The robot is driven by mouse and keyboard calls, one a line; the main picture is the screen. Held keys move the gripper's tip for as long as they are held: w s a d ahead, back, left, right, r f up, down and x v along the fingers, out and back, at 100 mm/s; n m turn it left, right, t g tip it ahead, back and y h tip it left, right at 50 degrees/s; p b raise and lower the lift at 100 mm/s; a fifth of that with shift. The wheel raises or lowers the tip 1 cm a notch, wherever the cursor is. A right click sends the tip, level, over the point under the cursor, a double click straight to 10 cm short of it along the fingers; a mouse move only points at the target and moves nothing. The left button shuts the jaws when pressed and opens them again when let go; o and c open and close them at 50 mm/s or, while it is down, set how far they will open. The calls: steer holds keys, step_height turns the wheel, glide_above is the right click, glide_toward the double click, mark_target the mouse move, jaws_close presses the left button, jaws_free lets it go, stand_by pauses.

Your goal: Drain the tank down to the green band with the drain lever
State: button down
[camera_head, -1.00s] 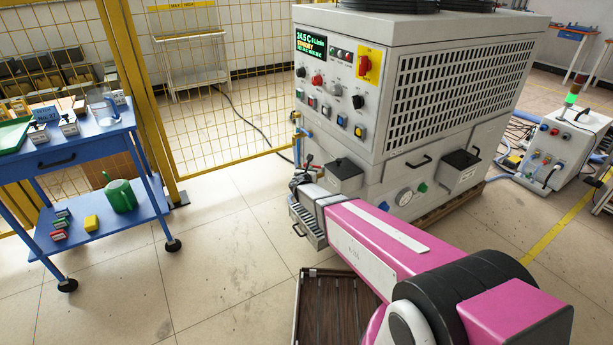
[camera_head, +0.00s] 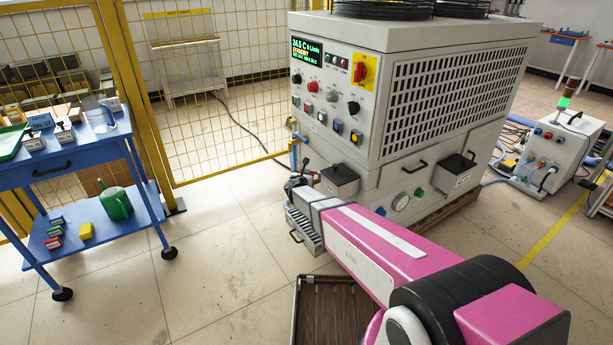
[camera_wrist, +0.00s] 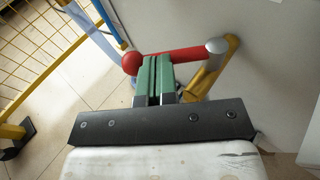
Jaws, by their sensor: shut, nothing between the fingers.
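The red drain lever (camera_wrist: 185,54) shows in the wrist view with a red ball at its left end. It joins a brass-yellow valve pipe (camera_wrist: 212,70) with a grey cap on the right. My gripper (camera_wrist: 157,62) is shut, its green fingers together and empty, with the tips right at the lever beside the ball. I cannot tell whether they touch it. In the head view my gripper (camera_head: 298,182) is at the lower left corner of the grey chiller (camera_head: 450,100), and the lever is not clear there. I cannot make out the tank's green band.
A yellow mesh fence (camera_head: 225,90) stands behind and left of the chiller. A blue trolley (camera_head: 75,170) with small items is at the left. A dark slatted tray (camera_head: 330,310) lies on the floor below my arm. Floor between trolley and chiller is clear.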

steer(key=w+m+g+h, duration=0.1)
steer(key=h, duration=0.1)
steer(key=w+m+g+h, duration=0.1)
steer(key=m+h, duration=0.1)
steer(key=w+m+h, duration=0.1)
steer(key=shift+a+f+m+g+h, duration=0.1)
steer(key=shift+a+m+g+h, duration=0.2)
steer(key=shift+g+h, duration=0.1)
steer(key=shift+w+d+m+g+h, duration=0.25)
steer(key=shift+w+m+g+h, duration=0.1)
steer(key=shift+m+g+h, duration=0.25)
steer(key=shift+w+d+m+g+h, duration=0.25)
steer(key=shift+w+m+g+h, duration=0.1)
steer(key=shift+m+g+h, duration=0.2)
steer(key=shift+w+d, duration=0.1)
steer(key=shift+w, duration=0.05)
